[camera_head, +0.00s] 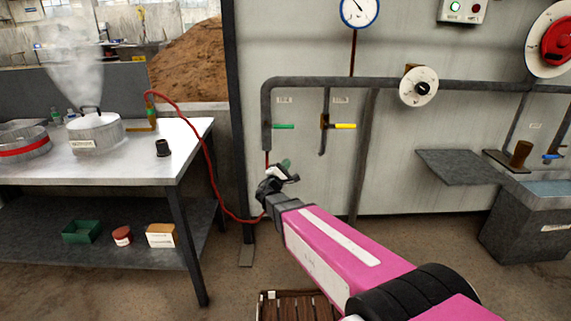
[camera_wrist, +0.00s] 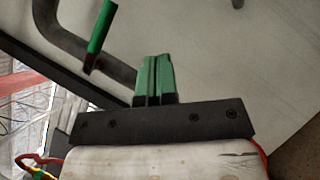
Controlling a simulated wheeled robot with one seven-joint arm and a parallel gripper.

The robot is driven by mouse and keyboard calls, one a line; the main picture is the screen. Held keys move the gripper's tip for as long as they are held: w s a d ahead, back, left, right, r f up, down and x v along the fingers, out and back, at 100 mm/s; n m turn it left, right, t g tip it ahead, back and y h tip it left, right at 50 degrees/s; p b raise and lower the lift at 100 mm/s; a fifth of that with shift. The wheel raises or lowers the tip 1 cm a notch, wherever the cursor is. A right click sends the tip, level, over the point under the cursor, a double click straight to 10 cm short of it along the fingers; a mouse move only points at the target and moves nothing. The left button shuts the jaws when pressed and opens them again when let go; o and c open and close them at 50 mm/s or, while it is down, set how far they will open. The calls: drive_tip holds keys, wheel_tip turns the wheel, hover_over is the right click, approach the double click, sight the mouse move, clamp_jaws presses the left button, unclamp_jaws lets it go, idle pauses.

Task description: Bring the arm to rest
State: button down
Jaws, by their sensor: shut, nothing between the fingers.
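My gripper (camera_head: 286,164) is at the end of my pink arm, raised in front of the grey wall panel. In the wrist view its two green fingers (camera_wrist: 154,80) are together and hold nothing. A green valve handle (camera_head: 283,126) on the grey pipe is just above my gripper in the head view. The handle also shows in the wrist view (camera_wrist: 102,28), up and left of the fingers and apart from them.
A table (camera_head: 150,165) on the left bears a steaming lidded pot (camera_head: 95,136) and a dark cup (camera_head: 162,148). A red hose (camera_head: 210,165) hangs between table and wall. A yellow handle (camera_head: 345,126), a grey shelf (camera_head: 450,165) and a basin (camera_head: 530,225) are to the right. A slatted crate (camera_head: 290,305) lies below.

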drive_tip(key=s+d+f+m+g, duration=0.5)
drive_tip(key=d+m+g, duration=0.1)
drive_tip(key=d+g, duration=0.15)
drive_tip(key=s+d+f+m+g, duration=0.5)
drive_tip(key=s+d+m+g, duration=0.1)
drive_tip(key=d, duration=0.3)
drive_tip(key=s+a+f+m+g+y, duration=0.1)
drive_tip(key=s+f+m+g+y, duration=0.1)
drive_tip(key=s+y, duration=0.3)
drive_tip(key=s+a+f+m+g+y, duration=0.2)
drive_tip(key=s+f+m+g+y, duration=0.1)
drive_tip(key=s+y, duration=0.3)
drive_tip(key=shift+s+a+f+m, duration=0.2)
drive_tip(key=shift+s+f+m, duration=0.45)
drive_tip(key=shift+s+m, duration=0.35)
drive_tip(key=shift+d+g, duration=0.1)
drive_tip(key=shift+g, duration=0.15)
